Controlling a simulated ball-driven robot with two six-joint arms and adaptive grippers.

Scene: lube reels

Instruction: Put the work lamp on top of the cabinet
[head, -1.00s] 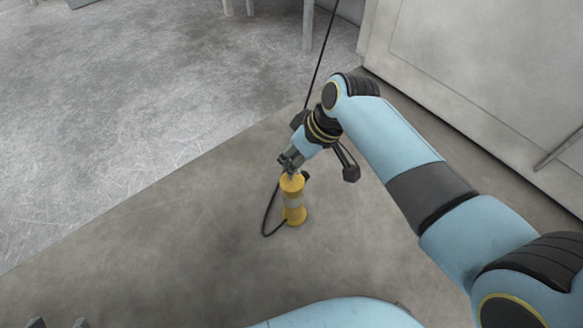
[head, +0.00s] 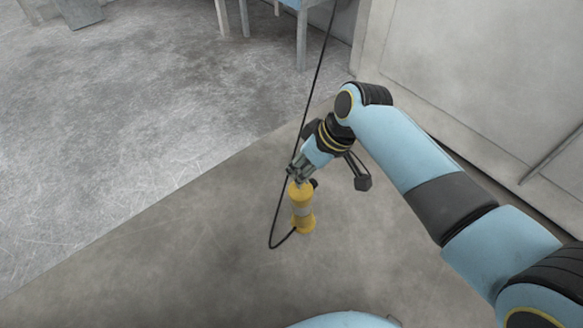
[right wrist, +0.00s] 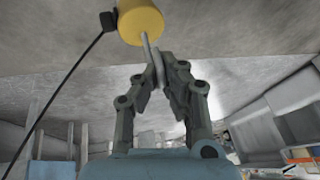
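The work lamp (head: 302,210) is a yellow cylinder with a pale middle band, a thin metal hook and a black cable. It hangs or stands upright below my right gripper (head: 297,175); I cannot tell whether its base touches the floor. In the right wrist view the fingers (right wrist: 157,68) are closed around the lamp's metal hook (right wrist: 148,50), with the yellow lamp end (right wrist: 140,22) just beyond them. A large grey panelled front (head: 480,70) at upper right may be the cabinet; its top is out of view. My left gripper is not in view.
The black cable (head: 318,80) loops beside the lamp and runs up past the gripper to the top edge. Table-like legs (head: 301,40) stand at the back. The floor (head: 150,240) to the left is clear.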

